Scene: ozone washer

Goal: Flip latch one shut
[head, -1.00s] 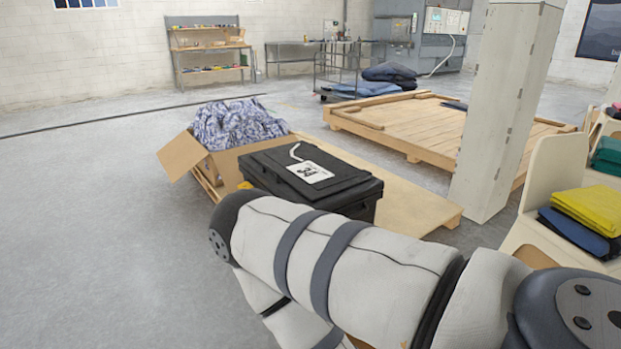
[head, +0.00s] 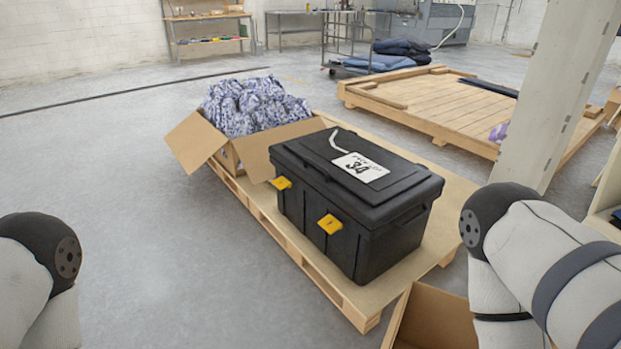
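A black lidded case (head: 345,235) stands on a wooden pallet in the middle of the head view. Its lid is down and carries a white tag (head: 360,167) marked 34. Two yellow latches are on its long front side: one at the left (head: 281,183) and one further right (head: 330,224). Both seem to stick outward from the case; I cannot tell which is latch one. My arm links show at the left and right edges, apart from the case. Neither of my grippers is in view.
The pallet (head: 362,320) also carries an open cardboard box (head: 196,142) of patterned cloth, next to the case. Another open box (head: 437,318) is at the front right. A pillar (head: 570,90) and a low wooden platform (head: 450,110) are behind. The floor left of the pallet is clear.

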